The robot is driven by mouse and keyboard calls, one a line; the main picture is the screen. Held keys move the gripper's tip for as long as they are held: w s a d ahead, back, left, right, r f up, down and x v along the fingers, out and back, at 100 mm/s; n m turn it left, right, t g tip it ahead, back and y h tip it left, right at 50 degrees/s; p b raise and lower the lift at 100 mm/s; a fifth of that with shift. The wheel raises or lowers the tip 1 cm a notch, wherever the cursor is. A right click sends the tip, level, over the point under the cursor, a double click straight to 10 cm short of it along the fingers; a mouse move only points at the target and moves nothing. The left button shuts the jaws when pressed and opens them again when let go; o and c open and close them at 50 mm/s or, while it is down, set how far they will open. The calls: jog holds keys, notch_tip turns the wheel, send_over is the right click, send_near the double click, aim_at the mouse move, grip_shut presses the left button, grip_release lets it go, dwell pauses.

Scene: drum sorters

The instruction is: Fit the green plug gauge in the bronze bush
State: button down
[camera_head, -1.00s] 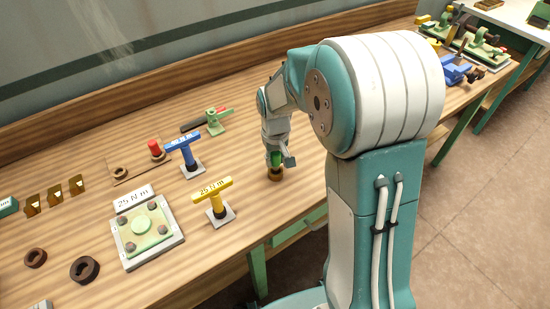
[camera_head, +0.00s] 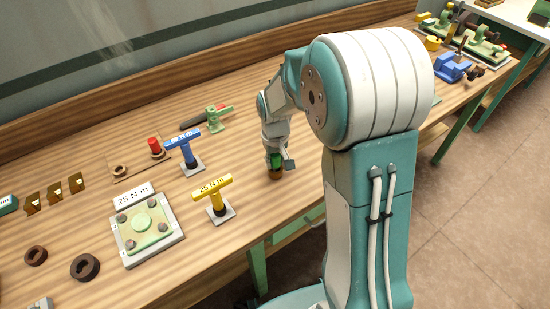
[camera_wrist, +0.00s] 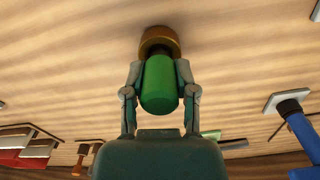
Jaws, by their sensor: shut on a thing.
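The green plug gauge (camera_wrist: 160,84) is held upright between the two fingers of my gripper (camera_wrist: 160,80), which is shut on it. The bronze bush (camera_wrist: 157,38) stands on the bench right at the far end of the gauge in the wrist view. The gauge's end meets or overlaps the bush's mouth; I cannot tell how deep it sits, because the gauge hides the bore. In the head view, the green gauge (camera_head: 275,160) shows under my gripper (camera_head: 277,157), directly above the bush (camera_head: 276,175).
A yellow T-handled tool (camera_head: 214,197) and a blue one (camera_head: 185,150) stand left of my gripper. A green clamp-like part (camera_head: 214,117) lies behind. A wooden board (camera_head: 133,170) carries a red plug (camera_head: 155,146) and a ring. Bare bench surrounds the bush.

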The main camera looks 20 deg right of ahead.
jog(key=shift+f, duration=0.65)
jog(key=shift+c, duration=1.6)
grip_release()
notch_tip(320, 180, up, 11)
jog(key=shift+w+r, duration=0.1)
jog(key=shift+r, duration=0.3)
